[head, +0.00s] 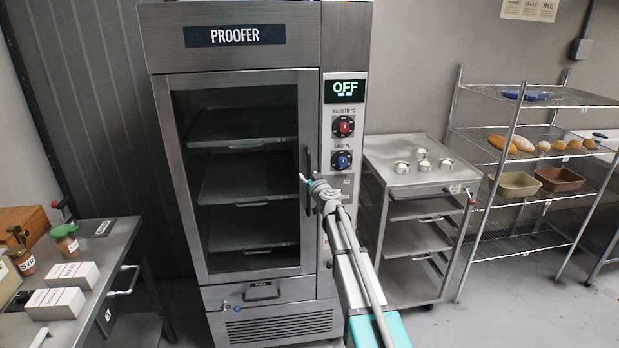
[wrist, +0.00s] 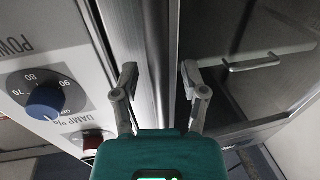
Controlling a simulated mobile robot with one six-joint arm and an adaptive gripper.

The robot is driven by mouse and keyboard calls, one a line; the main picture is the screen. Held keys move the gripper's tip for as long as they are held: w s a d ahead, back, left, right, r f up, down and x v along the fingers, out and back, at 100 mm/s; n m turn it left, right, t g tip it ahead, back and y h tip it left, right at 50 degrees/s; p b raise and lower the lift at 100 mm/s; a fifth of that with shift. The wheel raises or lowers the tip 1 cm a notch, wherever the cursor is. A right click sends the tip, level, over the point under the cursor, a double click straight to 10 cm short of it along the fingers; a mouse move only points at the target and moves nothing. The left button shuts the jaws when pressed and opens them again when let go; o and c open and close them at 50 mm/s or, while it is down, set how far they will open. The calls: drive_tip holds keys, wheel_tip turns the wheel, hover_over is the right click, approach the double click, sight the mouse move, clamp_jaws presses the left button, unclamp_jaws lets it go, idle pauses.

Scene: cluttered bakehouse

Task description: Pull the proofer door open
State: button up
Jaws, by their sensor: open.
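The proofer (head: 233,150) is a tall steel cabinet with a glass-fronted door (head: 310,240), which looks shut. Dark shelves show through the glass. The door's dark vertical handle (head: 308,165) is on its right side. My gripper (head: 310,182) is at the handle, partly covering its lower part. In the wrist view my gripper (wrist: 158,75) is open, with one finger on each side of a dark vertical bar (wrist: 157,45), which looks like the handle. I cannot tell whether either finger touches it.
The control panel (head: 343,125) beside the door has a green OFF display and red and blue knobs. A steel rack trolley (head: 410,180) stands close on the right, with a wire bread shelf (head: 510,130) beyond. A cluttered steel table (head: 95,245) stands at left.

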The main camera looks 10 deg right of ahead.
drive_tip(key=shift+c, duration=0.3)
clamp_jaws()
drive_tip(key=shift+s, duration=0.15)
